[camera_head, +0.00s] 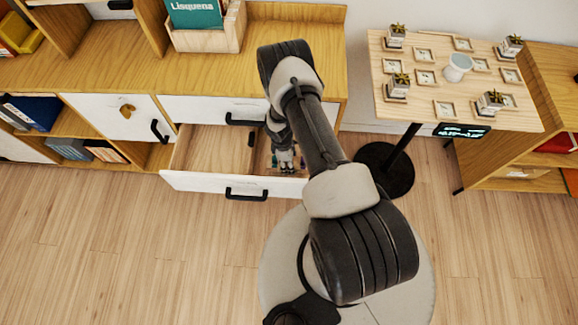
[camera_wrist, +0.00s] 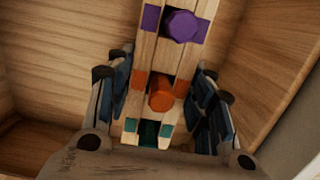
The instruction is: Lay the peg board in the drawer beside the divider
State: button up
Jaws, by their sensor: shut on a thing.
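The peg board (camera_wrist: 147,60) is a pale wooden strip with purple, orange and green pegs and matching squares. My gripper (camera_wrist: 163,88) is shut on it, with dark blue-grey finger pads on both sides. In the head view my gripper (camera_head: 285,163) is down in the right part of the open drawer (camera_head: 205,185), and the board is mostly hidden by it. The divider (camera_head: 254,152) is a thin upright strip to the left of my gripper. The drawer's left compartment looks empty. I cannot tell whether the board touches the drawer floor.
A wooden cabinet (camera_head: 110,75) with shelves and books surrounds the drawer. A book box (camera_head: 207,38) stands on top. A small table (camera_head: 440,70) with framed squares, potted plants and a white cup stands at the right on a dark round base. The floor at the left front is clear.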

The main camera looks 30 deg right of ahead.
jog(key=shift+f+b, duration=0.4)
jog(key=shift+f, duration=1)
jog(key=shift+f, duration=0.1)
jog(key=o, duration=1.3)
jog(key=r+p, duration=0.1)
jog(key=r, duration=0.3)
jog(key=r+p, duration=0.2)
jog(key=r, duration=0.2)
jog(key=a+r+p, duration=0.1)
jog(key=r, duration=0.3)
jog(key=shift+w+a, duration=0.1)
jog(key=shift+w, duration=0.25)
